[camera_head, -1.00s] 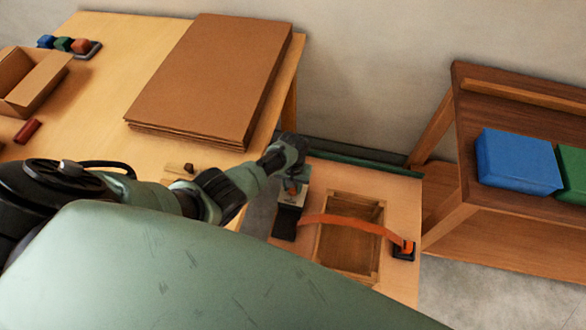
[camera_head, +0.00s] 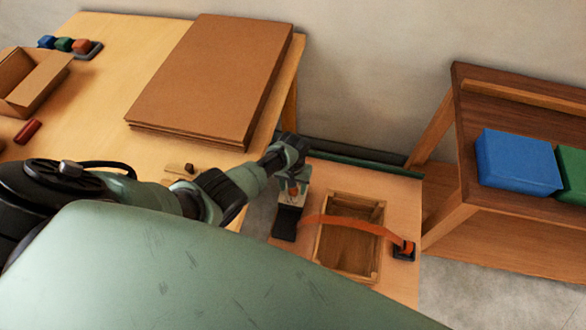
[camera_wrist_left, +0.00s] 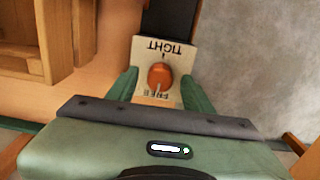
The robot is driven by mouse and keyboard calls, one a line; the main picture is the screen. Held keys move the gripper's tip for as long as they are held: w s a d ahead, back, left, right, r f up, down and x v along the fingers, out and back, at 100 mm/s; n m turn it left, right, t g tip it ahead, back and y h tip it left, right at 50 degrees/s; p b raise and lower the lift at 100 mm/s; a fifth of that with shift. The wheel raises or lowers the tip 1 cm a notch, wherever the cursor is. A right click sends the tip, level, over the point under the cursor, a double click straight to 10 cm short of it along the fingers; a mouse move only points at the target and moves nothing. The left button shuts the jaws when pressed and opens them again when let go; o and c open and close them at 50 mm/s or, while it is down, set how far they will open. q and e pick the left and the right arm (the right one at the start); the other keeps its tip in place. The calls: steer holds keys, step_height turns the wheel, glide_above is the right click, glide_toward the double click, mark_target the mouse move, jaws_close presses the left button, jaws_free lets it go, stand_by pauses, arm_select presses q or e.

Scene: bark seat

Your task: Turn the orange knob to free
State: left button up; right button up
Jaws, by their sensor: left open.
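The orange knob (camera_wrist_left: 160,76) sits on a pale plate (camera_wrist_left: 148,50) with the words TIGHT and FREE, upside down in the left wrist view. I cannot tell for sure which word the knob points to. My left gripper (camera_wrist_left: 159,80) is open, with one green finger on each side of the knob; contact is not clear. In the head view the left gripper (camera_head: 293,178) is over the plate, and the knob (camera_head: 293,190) is partly hidden. An orange strap (camera_head: 345,222) runs from the black base beside the plate across a wooden box (camera_head: 375,245). My right gripper is not in view.
The strap's other end meets a black and orange anchor (camera_head: 404,249). A table with stacked cardboard (camera_head: 210,80) stands at the left. A wooden bench (camera_head: 470,130) with a blue block (camera_head: 518,160) stands at the right. A large green part of me covers the lower left.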

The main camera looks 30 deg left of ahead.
arm_select(q)
step_height(320, 180, up, 8)
steer(key=shift+f+p, duration=0.15)
steer(key=shift+p, duration=0.8)
